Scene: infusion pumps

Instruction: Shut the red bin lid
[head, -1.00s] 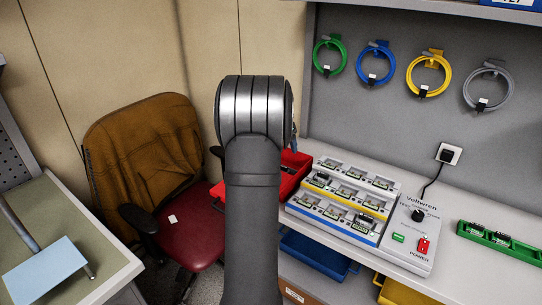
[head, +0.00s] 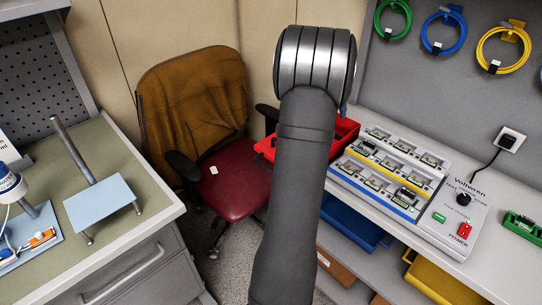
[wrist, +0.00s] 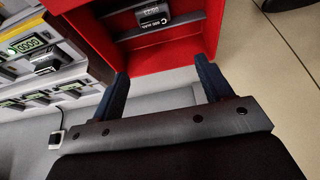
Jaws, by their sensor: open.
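The red bin (head: 347,132) stands on the bench left of the battery charger, partly hidden behind my arm in the head view. A red part (head: 265,148) also shows left of my arm; I cannot tell whether it is the lid. Contact is unclear. In the head view my arm hides the gripper.
The charger (head: 395,175) with several battery slots stands right of the bin. A blue bin (head: 350,222) and a yellow bin (head: 440,280) sit below the bench. A red chair (head: 235,185) with a brown jacket stands to the left.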

